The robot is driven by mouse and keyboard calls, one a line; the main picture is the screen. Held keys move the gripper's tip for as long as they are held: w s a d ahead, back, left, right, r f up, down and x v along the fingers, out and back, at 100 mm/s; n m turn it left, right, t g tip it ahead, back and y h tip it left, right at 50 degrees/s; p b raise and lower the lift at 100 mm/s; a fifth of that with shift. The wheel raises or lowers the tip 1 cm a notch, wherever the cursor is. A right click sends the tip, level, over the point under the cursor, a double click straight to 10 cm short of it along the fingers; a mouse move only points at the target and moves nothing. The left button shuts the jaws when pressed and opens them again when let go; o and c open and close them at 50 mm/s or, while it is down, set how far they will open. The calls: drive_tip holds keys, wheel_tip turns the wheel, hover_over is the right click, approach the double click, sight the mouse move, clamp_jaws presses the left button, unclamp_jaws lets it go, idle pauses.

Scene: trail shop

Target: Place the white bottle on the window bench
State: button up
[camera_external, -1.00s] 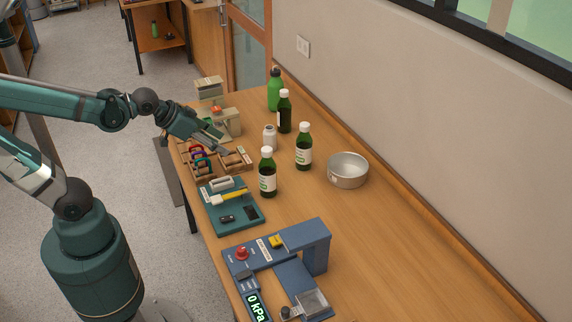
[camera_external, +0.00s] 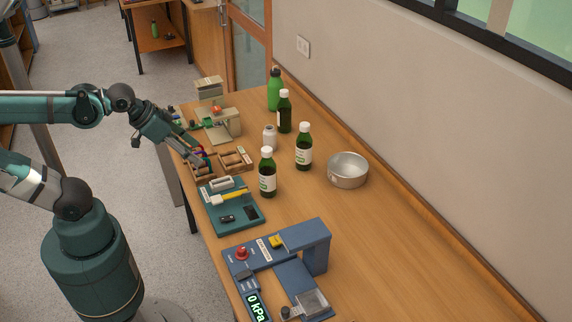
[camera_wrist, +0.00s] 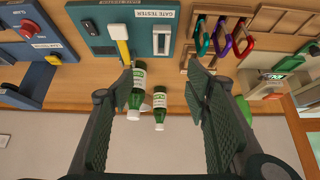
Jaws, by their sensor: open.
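The white bottle (camera_external: 269,138) stands upright on the wooden bench (camera_external: 365,240) along the wall, behind the front green bottles. My gripper (camera_external: 205,161) is open and empty, left of the white bottle and apart from it, over the wooden rack area at the bench's left edge. In the wrist view my gripper (camera_wrist: 160,85) has its fingers spread, with green bottles showing between them in the distance. A pale patch between those bottles is too small to identify.
Green bottles (camera_external: 303,148) (camera_external: 267,175) (camera_external: 284,112) and a green flask (camera_external: 275,90) stand near the white bottle. A metal bowl (camera_external: 348,171) is to the right. The right bench is clear.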

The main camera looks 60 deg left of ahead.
drive_tip(key=shift+w, duration=0.1)
idle(0.3)
drive_tip(key=n+t+h, duration=0.3)
drive_tip(key=n+t, duration=0.1)
drive_tip(key=n, duration=2)
hover_over(265, 133)
drive_tip(key=s+d, duration=0.6)
drive_tip(key=s, duration=0.3)
wheel_tip(265, 133, down, 7)
drive_tip(key=w+a+f+n, duration=0.1)
drive_tip(key=a+n, duration=0.1)
drive_tip(key=w+a+f+n+t, duration=0.1)
drive_tip(key=a+n, duration=0.1)
drive_tip(key=n, duration=0.1)
drive_tip(key=w+a+n, duration=0.1)
drive_tip(key=a+n, duration=0.2)
drive_tip(key=shift+w+a+f+t, duration=0.1)
drive_tip(key=shift+w+f+t, duration=0.2)
drive_tip(key=shift+f+t, duration=0.1)
drive_tip(key=shift+w+a+f+n+t+p, duration=0.1)
drive_tip(key=shift+a+f+n+t+p, duration=0.1)
drive_tip(key=shift+a+n, duration=0.25)
drive_tip(key=shift+w+a+f+n+t+p, duration=0.1)
drive_tip(key=shift+a+f+n, duration=0.05)
drive_tip(key=shift+a+n, duration=0.25)
drive_tip(key=shift+d, duration=0.1)
drive_tip(key=shift+b+x, duration=0.3)
drive_tip(key=shift+x, duration=0.95)
